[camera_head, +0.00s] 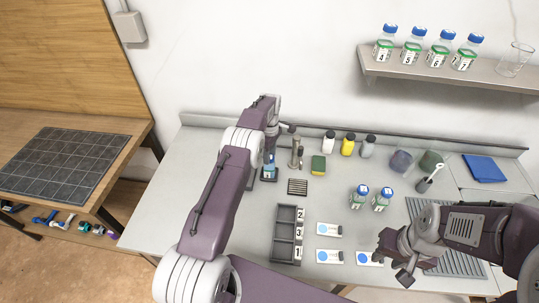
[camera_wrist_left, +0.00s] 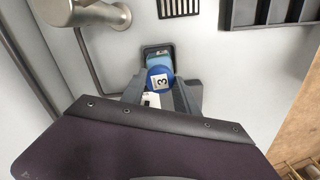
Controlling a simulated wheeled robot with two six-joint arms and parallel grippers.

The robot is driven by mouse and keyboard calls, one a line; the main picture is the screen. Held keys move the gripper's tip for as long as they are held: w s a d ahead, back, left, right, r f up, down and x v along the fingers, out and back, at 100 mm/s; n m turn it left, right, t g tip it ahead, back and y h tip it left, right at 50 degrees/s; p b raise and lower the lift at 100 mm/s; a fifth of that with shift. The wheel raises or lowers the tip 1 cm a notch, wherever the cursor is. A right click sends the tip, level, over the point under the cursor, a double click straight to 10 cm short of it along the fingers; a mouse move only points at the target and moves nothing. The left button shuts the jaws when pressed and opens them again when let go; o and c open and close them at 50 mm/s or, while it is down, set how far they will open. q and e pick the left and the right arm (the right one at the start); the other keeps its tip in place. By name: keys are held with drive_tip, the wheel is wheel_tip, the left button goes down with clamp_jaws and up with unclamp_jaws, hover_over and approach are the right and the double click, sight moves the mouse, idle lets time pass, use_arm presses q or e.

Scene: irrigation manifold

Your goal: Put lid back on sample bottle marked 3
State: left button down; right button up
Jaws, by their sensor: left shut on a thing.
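A round blue lid marked 3 (camera_wrist_left: 159,79) sits between the fingers of my left gripper (camera_wrist_left: 160,95) in the left wrist view. The gripper is shut on it. Just beyond the lid is a small dark square holder (camera_wrist_left: 156,50) with something light blue in it. In the head view my left gripper (camera_head: 271,146) is over this dark holder (camera_head: 269,175) at the back left of the bench; the lid is hard to make out there. I cannot tell whether the lid touches a bottle. My right gripper (camera_head: 392,266) is open and empty at the front right.
A grey tap (camera_head: 296,152) stands close right of my left gripper. A numbered tray (camera_head: 285,235), white cards (camera_head: 329,229) and two blue-capped bottles (camera_head: 360,196) are on the bench. A wall shelf (camera_head: 450,74) holds several bottles. The bench's front left is clear.

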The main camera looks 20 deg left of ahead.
use_arm(q)
drive_tip(key=c, duration=0.8)
unclamp_jaws()
drive_tip(key=shift+c, duration=0.2)
drive_tip(key=o, duration=0.5)
drive_tip(key=shift+r+p, duration=2.45)
drive_tip(key=shift+r, duration=1.1)
clamp_jaws()
drive_tip(key=shift+f, duration=0.1)
